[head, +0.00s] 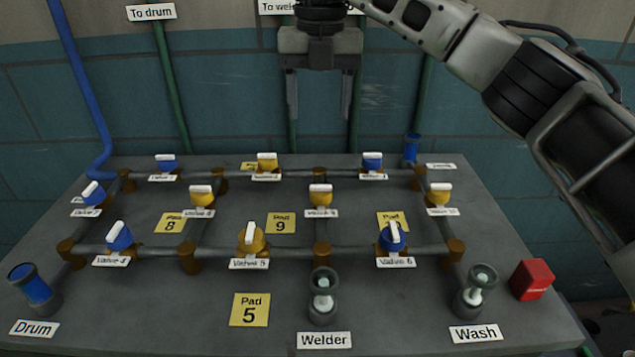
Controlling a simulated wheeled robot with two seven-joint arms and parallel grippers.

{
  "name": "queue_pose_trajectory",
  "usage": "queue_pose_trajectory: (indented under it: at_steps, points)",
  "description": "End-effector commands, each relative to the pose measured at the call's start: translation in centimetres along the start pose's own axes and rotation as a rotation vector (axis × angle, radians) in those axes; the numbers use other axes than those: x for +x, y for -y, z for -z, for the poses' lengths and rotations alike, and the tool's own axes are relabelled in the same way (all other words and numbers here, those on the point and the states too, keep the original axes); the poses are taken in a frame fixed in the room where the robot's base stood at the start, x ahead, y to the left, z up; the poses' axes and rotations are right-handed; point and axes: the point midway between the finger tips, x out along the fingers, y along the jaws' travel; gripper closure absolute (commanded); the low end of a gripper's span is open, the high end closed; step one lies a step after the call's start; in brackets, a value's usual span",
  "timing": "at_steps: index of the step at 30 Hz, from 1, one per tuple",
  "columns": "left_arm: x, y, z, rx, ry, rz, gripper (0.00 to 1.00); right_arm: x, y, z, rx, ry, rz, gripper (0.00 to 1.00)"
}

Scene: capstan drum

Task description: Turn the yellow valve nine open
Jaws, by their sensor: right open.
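The yellow valve (320,198) in the middle row, between two other yellow valves, has a blurred label that seems to read Valve 9. Its white handle (321,188) lies left to right, across the pipe that runs front to back under it. My right gripper (319,112) hangs in the upper middle of the head view, fingers pointing down, open and empty. In the picture it is above the valve, well clear of the board. My left gripper is not in view.
Yellow valve 5 (252,240), blue valve 6 (392,238) and several other valves sit on the grey board (380,300). Welder (322,300) and Wash (474,293) glass fittings, a blue Drum cup (35,288) and a red box (532,280) stand in front. A tiled wall rises behind.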

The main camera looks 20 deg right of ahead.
Motion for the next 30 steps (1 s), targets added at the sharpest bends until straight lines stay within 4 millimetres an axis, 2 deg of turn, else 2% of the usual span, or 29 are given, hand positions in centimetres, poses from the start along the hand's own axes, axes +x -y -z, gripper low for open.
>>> queue_pose_trajectory:
  at_steps: [5,21,24,30]
  points:
    - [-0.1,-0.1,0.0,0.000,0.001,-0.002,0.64,1.4,0.6,-0.1,0.015,-0.001,0.026,0.41]
    - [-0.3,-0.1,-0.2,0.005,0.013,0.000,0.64,12.5,0.7,0.0,0.011,-0.003,0.021,0.41]
    - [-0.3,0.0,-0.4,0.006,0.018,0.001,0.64,13.9,0.7,0.0,0.011,-0.002,0.020,0.41]
    - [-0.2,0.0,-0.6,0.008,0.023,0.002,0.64,15.4,0.7,0.0,0.010,0.000,0.019,0.41]
